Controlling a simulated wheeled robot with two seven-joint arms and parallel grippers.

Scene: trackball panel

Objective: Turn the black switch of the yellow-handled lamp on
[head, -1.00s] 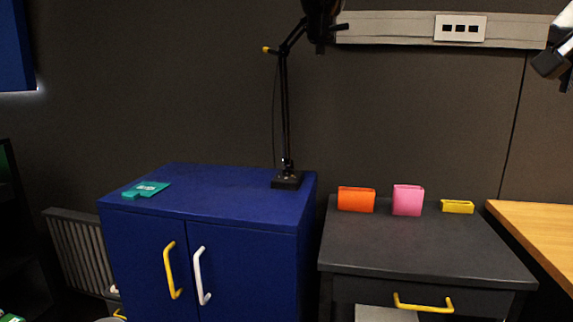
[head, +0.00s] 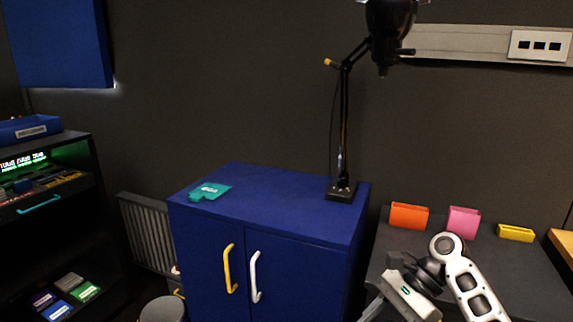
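The black desk lamp (head: 344,125) stands on a small square base (head: 341,191) at the right rear of the blue cabinet's top. A yellow-tipped handle (head: 330,62) sticks out left at its elbow joint. The black lamp head (head: 390,22) hangs at the top, cut by the frame edge. Small dark parts stick out below and to the right of the head; I cannot tell which is the switch. No light shows from the lamp. My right arm comes in at the lower right, well below the lamp head. Its fingers are not clear. My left gripper is out of view.
The blue cabinet (head: 300,280) has a teal piece (head: 211,191) on top and yellow and white door handles. Orange (head: 409,216), pink (head: 463,221) and yellow (head: 515,232) holders stand on a dark cabinet at right, behind my arm. A shelf unit (head: 85,207) stands left.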

